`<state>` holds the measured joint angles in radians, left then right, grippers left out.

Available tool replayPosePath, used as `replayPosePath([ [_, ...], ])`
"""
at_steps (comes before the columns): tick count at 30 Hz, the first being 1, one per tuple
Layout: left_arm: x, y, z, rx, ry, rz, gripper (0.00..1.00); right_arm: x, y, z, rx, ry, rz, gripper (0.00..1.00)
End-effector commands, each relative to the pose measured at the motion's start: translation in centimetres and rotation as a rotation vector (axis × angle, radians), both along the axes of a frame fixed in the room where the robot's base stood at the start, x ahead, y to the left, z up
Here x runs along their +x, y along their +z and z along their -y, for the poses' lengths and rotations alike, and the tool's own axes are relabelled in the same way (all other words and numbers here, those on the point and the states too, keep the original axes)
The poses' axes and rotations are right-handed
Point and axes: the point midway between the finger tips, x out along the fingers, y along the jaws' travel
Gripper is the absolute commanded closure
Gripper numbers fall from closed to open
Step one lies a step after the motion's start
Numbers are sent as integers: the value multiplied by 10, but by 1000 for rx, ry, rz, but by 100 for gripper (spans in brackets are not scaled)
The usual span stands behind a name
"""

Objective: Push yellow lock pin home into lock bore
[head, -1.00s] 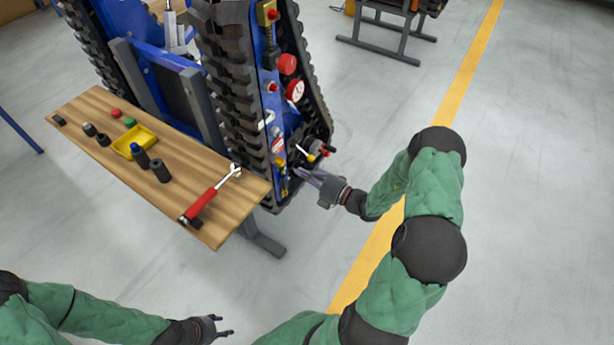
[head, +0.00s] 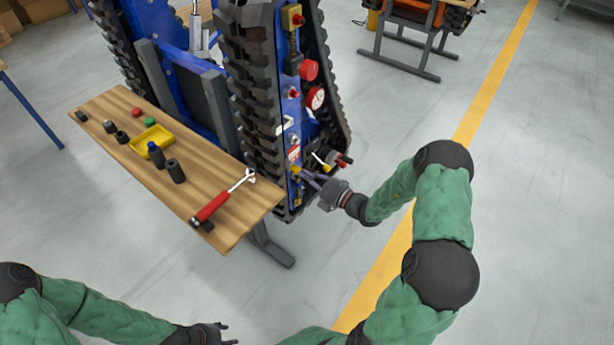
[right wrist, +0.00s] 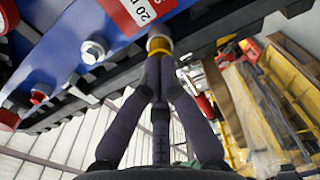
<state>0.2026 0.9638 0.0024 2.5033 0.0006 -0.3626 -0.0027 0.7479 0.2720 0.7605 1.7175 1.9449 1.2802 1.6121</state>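The yellow lock pin (head: 296,170) is on the lower side of the blue tracked carrier. In the right wrist view its yellow part (right wrist: 160,47) shows just beyond my fingertips, with a pale round collar behind it. The lock bore is hidden there. My right gripper (head: 306,174) is at the pin. Its fingers (right wrist: 157,85) come together with no gap at the tips, and the tips meet or nearly meet the pin's outer end. I cannot see the pin between them. My left gripper (head: 232,334) is low in the head view, away from the carrier, fingers apart and empty.
A wooden bench (head: 105,105) stands left of the carrier (head: 185,85), holding a yellow tray (head: 151,140), a red-handled wrench (head: 222,198) and several small parts. Red knobs and a gauge (head: 315,97) sit above the pin. A lever with a yellow part (head: 327,165) is close right of it.

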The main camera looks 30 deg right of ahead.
Motion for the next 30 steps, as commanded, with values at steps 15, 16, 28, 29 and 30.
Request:
replayPosePath([
  [15,0,4,0,0,0,0,52,8,0,-3,-1,0,1,100],
  [16,0,4,0,0,0,0,52,8,0,-3,-1,0,1,100],
  [28,0,11,0,0,0,0,52,-5,1,4,-1,-2,0,100],
  [29,0,12,0,0,0,0,52,-8,1,4,-1,-2,0,100],
  [30,0,13,0,0,0,0,52,-11,1,5,-1,-1,0,100],
])
